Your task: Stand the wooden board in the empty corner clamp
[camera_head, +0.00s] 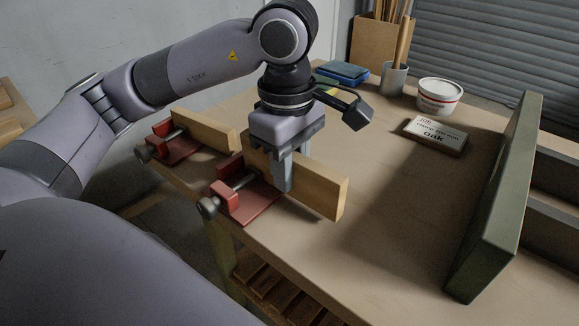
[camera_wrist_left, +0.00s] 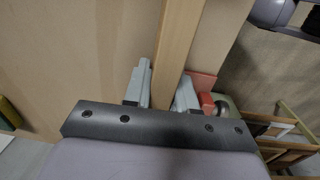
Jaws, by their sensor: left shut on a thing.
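The wooden board (camera_head: 326,189) is upright on its long edge at the table's left side. My left gripper (camera_head: 283,184) points down and is shut on it, with one finger on each face; the left wrist view also shows the board (camera_wrist_left: 176,50) between the fingers (camera_wrist_left: 164,92). The near red corner clamp (camera_head: 247,204) is right beside the board's left part, and a bit of red clamp (camera_wrist_left: 205,88) shows in the wrist view. Whether the board sits fully in this clamp is hidden. The far red clamp (camera_head: 178,149) has another board (camera_head: 207,130) standing at it.
A tall dark green panel (camera_head: 497,200) stands at the right. A box labelled oak (camera_head: 436,135), a white tub (camera_head: 439,96), a cup of tools (camera_head: 395,79) and a blue block (camera_head: 343,72) are at the back. The middle of the tabletop (camera_head: 390,215) is clear.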

